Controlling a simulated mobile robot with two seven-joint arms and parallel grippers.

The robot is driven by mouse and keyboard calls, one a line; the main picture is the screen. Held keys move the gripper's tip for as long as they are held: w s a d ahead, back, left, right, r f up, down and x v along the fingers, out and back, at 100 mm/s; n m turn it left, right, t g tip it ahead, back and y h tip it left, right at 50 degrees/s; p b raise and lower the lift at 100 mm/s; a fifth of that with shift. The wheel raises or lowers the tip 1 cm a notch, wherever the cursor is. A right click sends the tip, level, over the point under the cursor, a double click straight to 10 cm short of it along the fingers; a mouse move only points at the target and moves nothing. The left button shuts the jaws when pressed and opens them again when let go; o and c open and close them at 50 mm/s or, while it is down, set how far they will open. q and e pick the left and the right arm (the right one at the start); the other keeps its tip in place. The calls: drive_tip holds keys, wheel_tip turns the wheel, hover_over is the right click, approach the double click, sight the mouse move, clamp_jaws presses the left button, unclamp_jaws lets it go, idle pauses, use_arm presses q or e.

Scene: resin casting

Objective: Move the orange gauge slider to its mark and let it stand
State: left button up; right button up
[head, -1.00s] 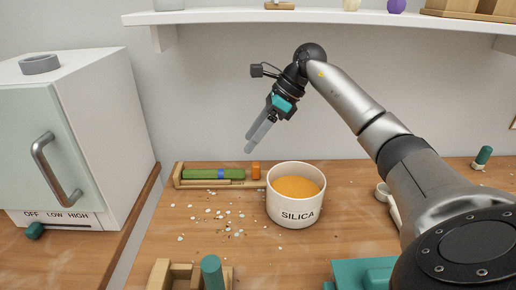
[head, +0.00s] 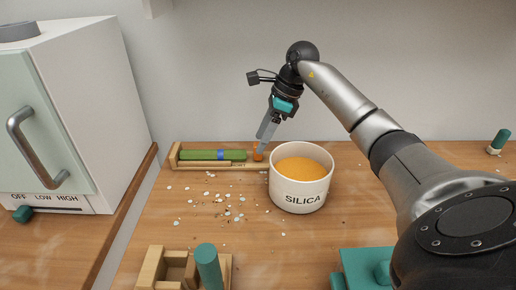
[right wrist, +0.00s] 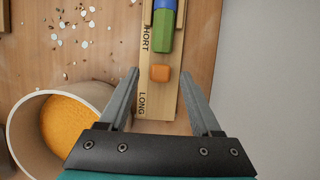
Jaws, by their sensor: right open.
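The orange gauge slider (head: 257,155) sits on the wooden gauge (head: 178,163) at the back of the bench, right of a green bar (head: 205,155) with a blue band. In the right wrist view the slider (right wrist: 160,73) lies between the words SHORT and LONG, apart from the green bar's end. My right gripper (head: 262,138) points down at the slider, fingertips at or just above it. In the right wrist view its open fingers (right wrist: 160,78) stand either side of the slider with gaps. I cannot make out a separate mark. My left gripper is not in view.
A white SILICA tub (head: 318,200) of orange grains stands just right of the gauge, close to my gripper. Pale bits (head: 228,212) are scattered in front. A white oven (head: 75,110) is at left. Wooden blocks (head: 150,270) and a teal cylinder (head: 208,268) are at the front.

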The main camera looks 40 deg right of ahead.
drive_tip(key=shift+b+x, duration=0.3)
drive_tip(key=shift+x, duration=1.15)
clamp_jaws()
idle(0.5)
